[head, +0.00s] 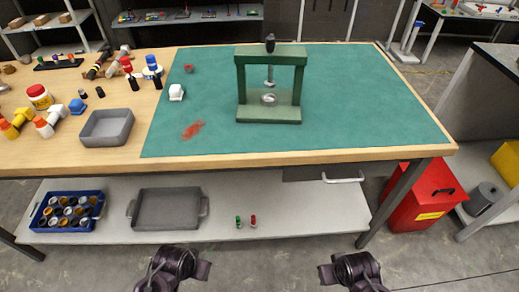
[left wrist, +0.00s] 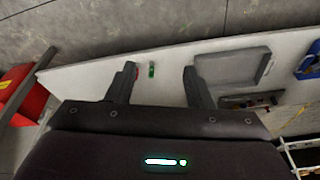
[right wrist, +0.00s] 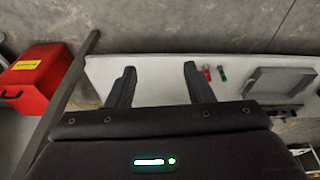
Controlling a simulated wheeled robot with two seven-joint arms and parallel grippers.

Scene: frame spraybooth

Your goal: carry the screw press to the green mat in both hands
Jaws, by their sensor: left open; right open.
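The screw press (head: 300,84) is a green frame with two posts, a top beam, a dark screw knob and a flat base. It stands upright on the green mat (head: 370,105), which covers the right part of the wooden table. My left gripper (left wrist: 160,80) is open and empty, low in front of the table. My right gripper (right wrist: 160,78) is also open and empty, low in front of the table. In the head view both arms show only at the bottom edge, well apart from the press. Neither wrist view shows the press.
The lower shelf (head: 300,209) sits below. A red bin (head: 425,195) stands at right.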

